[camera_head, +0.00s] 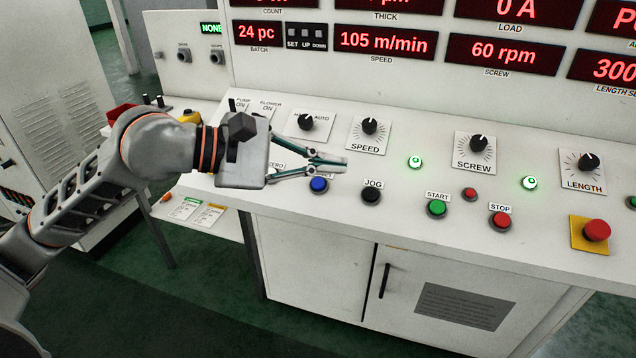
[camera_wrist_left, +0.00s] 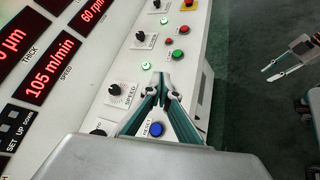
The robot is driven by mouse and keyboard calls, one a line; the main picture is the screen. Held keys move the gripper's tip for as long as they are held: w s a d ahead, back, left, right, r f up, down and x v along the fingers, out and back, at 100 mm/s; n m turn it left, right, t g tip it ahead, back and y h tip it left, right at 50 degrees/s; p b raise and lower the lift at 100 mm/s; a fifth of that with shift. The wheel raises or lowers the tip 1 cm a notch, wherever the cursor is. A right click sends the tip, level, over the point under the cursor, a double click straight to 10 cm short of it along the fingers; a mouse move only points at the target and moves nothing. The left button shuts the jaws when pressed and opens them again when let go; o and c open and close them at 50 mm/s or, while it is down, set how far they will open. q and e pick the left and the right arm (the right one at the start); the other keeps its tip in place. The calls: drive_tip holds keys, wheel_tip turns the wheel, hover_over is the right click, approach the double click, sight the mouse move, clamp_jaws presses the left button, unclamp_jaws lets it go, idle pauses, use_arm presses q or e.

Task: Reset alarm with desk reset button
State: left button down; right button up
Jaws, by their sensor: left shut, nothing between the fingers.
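The blue reset button (camera_head: 319,184) is on the desk's sloping panel, left of the black JOG button. It also shows in the left wrist view (camera_wrist_left: 156,129) beside its RESET label. My left gripper (camera_head: 344,163) is shut and empty. Its fingers reach rightward over the panel, just behind the blue button in the head view, and partly cover its label. In the left wrist view its fingertips (camera_wrist_left: 163,84) lie past the button. I see no clear contact with it. My right gripper (camera_wrist_left: 267,74) shows at the right of the left wrist view, with its fingers apart, over the floor.
The JOG button (camera_head: 372,191), green START button (camera_head: 437,208) and red STOP button (camera_head: 501,220) sit to the right. The SPEED knob (camera_head: 370,126) is behind my fingers. A red emergency button (camera_head: 597,229) is at far right. Red displays (camera_head: 386,40) line the upright panel.

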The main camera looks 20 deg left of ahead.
sight(318, 184)
use_arm(q)
drive_tip(key=w+a+t+y, duration=0.1)
drive_tip(key=w+a+y, duration=0.2)
drive_tip(key=a, duration=0.2)
drive_tip(key=shift+a+t, duration=0.2)
drive_tip(key=shift+t, duration=0.1)
drive_tip(key=w+f+b, duration=0.1)
drive_tip(key=f, duration=0.1)
drive_tip(key=w+f+b, duration=0.1)
drive_tip(key=f, duration=0.1)
drive_tip(key=w+f+b, duration=0.1)
drive_tip(key=f+b, duration=0.1)
drive_tip(key=f, duration=0.1)
drive_tip(key=shift+w+d, duration=0.1)
drive_tip(key=shift+w, duration=0.15)
drive_tip(key=shift+w+f, duration=0.25)
drive_tip(key=shift+f, duration=0.2)
drive_tip(key=shift+r, duration=0.1)
